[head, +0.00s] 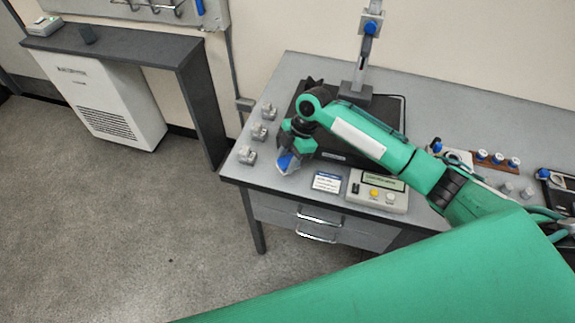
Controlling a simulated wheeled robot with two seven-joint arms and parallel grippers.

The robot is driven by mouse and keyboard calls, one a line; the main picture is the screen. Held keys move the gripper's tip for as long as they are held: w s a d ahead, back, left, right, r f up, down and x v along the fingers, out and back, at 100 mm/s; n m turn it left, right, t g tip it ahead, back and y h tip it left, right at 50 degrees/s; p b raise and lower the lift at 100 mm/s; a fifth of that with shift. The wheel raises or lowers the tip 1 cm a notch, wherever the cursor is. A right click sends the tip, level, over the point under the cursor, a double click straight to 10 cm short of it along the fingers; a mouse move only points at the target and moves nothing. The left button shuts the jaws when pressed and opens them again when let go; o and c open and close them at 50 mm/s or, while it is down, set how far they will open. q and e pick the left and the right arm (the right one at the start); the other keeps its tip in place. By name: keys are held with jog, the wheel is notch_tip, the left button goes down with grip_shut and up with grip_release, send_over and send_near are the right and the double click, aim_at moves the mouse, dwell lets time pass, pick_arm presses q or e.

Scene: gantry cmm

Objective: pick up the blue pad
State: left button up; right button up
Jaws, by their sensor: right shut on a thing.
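The blue pad (286,162) shows as a small blue patch at the tip of my right gripper (287,160), near the front left corner of the grey table (258,183). The right gripper points down and is shut on the pad; its fingers hide part of it. I cannot tell whether the pad touches the tabletop. My right arm reaches in from the right across the table. My left gripper is not in view.
Several small metal blocks (247,155) stand along the table's left edge. A blue-and-white card (327,181) and a control box (378,191) lie at the front edge. A dark plate (338,157) with a grey upright stand (359,75) is behind the gripper.

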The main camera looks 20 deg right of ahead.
aim_at(288, 161)
notch_tip(288, 161, up, 17)
jog(key=b, duration=0.2)
jog(key=shift+f+b, duration=0.15)
jog(key=shift+b, duration=0.15)
jog(key=o, duration=0.5)
jog(key=c, duration=0.3)
jog(key=shift+f, duration=0.15)
